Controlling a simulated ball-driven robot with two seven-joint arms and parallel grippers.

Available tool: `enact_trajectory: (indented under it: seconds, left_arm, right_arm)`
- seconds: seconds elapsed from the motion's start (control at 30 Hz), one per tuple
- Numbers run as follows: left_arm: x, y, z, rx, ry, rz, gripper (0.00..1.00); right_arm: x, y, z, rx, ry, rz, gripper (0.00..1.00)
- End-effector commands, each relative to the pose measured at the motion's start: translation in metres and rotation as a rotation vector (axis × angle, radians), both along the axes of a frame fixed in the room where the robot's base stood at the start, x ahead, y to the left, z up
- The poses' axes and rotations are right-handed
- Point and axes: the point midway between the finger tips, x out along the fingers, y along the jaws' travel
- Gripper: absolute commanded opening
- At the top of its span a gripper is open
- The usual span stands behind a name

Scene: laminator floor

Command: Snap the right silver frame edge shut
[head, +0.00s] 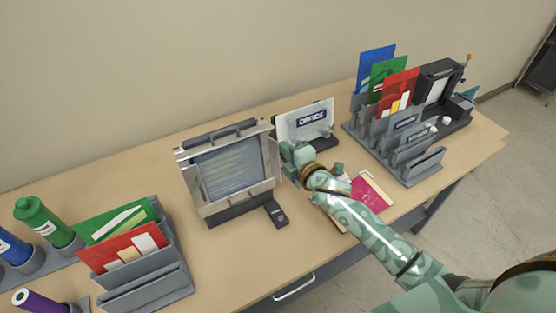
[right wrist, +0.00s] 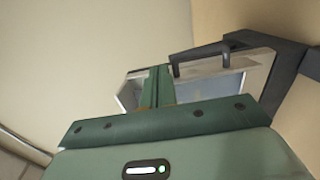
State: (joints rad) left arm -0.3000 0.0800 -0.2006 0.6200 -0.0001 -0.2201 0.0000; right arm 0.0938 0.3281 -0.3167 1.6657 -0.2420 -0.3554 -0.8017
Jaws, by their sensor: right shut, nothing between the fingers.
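The silver frame (head: 225,205) stands upright on a dark base on the table, around a greyish translucent panel (head: 232,168). Its right silver edge (head: 272,158) looks angled out from the panel; I cannot tell the exact gap. My right gripper (head: 284,158) is shut and empty, beside this right edge, and hides part of it. In the right wrist view, the shut green fingers (right wrist: 157,87) stand before the frame (right wrist: 225,72), with a silver piece (right wrist: 130,95) to their left. Whether they touch the edge is unclear. My left gripper is out of view.
A white OFFICE sign (head: 310,120) stands behind my right gripper. A grey organizer (head: 408,140) with coloured folders is at the right. Another folder rack (head: 150,280) and bottles are at the left. Table between rack and frame is clear.

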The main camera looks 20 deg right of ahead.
Motion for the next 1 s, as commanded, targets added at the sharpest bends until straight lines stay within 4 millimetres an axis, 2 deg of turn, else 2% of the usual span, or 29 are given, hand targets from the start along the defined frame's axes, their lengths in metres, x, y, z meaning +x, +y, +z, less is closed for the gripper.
enact_trajectory:
  seconds: [0.33, 1.0]
  left_arm:
    - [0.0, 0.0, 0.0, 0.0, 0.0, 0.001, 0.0]
    - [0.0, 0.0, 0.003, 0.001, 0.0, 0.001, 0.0]
  right_arm:
    - [0.0, 0.002, 0.0, 0.0, 0.0, 0.0, 0.0]
    - [-0.004, 0.029, 0.0, 0.001, 0.001, 0.001, 0.0]
